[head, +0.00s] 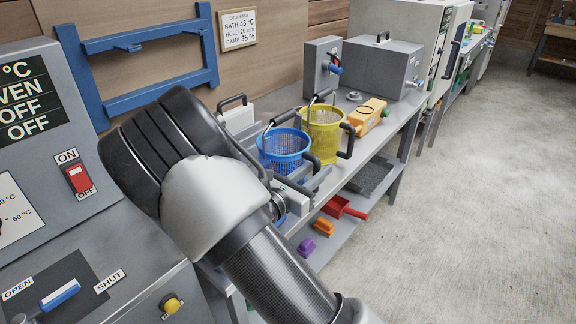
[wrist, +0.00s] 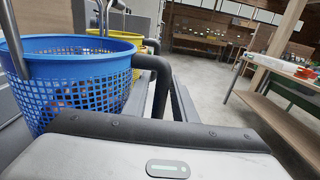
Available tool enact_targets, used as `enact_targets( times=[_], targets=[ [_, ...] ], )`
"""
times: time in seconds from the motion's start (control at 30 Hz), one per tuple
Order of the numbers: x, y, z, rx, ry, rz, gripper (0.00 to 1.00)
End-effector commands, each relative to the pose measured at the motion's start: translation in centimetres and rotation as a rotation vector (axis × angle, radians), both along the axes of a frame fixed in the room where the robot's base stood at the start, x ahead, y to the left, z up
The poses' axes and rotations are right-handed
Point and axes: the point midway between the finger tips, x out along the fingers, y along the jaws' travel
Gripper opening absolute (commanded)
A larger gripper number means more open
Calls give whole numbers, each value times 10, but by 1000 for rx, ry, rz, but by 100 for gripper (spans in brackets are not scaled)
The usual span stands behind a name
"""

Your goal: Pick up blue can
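The blue can appears as a blue perforated basket (head: 284,146) standing on the grey bench, with a black side handle and a metal bail with a dark grip. In the wrist view the blue basket (wrist: 75,82) fills the left side, with brownish contents showing through its holes. Its black handle (wrist: 158,75) bends down behind my gripper's housing. My gripper (head: 311,182) is low at the near right of the basket, close to that handle. Its two grey fingers look apart; whether the handle lies between them is hidden. My arm covers part of the bench.
A yellow perforated basket (head: 324,133) stands just behind the blue one. An orange-yellow box (head: 369,115) and a grey machine (head: 383,68) are farther along the bench. The lower shelf holds a red scoop (head: 343,207) and a purple brush (head: 308,246). The floor at right is clear.

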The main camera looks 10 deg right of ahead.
Motion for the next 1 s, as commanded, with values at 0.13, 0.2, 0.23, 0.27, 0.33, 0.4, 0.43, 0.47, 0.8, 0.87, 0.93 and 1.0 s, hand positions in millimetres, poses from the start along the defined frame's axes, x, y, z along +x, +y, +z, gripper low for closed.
enact_targets(
  times=[0.13, 0.2, 0.23, 0.27, 0.33, 0.4, 0.43, 0.47, 0.8, 0.87, 0.93, 1.0],
  targets=[
    [16, -19, 0, 0, -3, -4, 25],
    [21, -24, 0, 0, -3, -2, 25],
    [22, -26, 1, 0, -1, -2, 25],
    [23, -26, 1, 0, -1, -1, 25],
    [23, -26, 2, 0, -1, -1, 25],
    [23, -26, 2, 0, -1, -1, 25],
    [23, -26, 2, 0, -1, -1, 25],
    [23, -26, 2, 0, -1, -1, 21],
    [23, -26, 4, 1, -7, -2, 0],
    [23, -26, 4, 1, -7, -2, 0],
    [23, -26, 5, 2, -8, -2, 0],
    [23, -26, 10, 2, -8, -2, 0]
  ],
)
